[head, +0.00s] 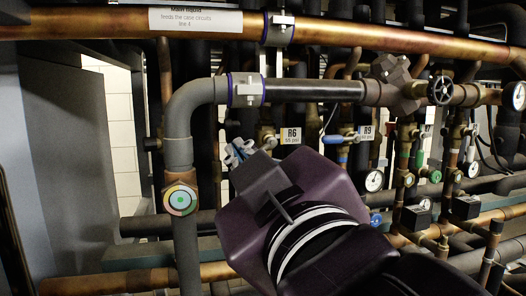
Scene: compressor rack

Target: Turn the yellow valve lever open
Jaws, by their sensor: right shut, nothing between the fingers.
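I cannot clearly make out a yellow valve lever in the head view. A brass-coloured valve (266,133) shows just left of the R6 tag (291,135), and its lower part is hidden behind my right gripper. My right gripper (237,151) points up and left in front of the pipes, shut and empty. Its fingertips are close to this valve in the picture, but I cannot tell whether they touch anything. My dark purple wrist covers much of the lower middle. My left gripper is not in view.
A thick grey elbow pipe (179,130) runs down left of the gripper, with a green-centred round fitting (180,200). A copper pipe (370,38) crosses above. A blue lever (334,139), the R9 tag (367,132), gauges (374,180) and a black handwheel (440,90) stand right.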

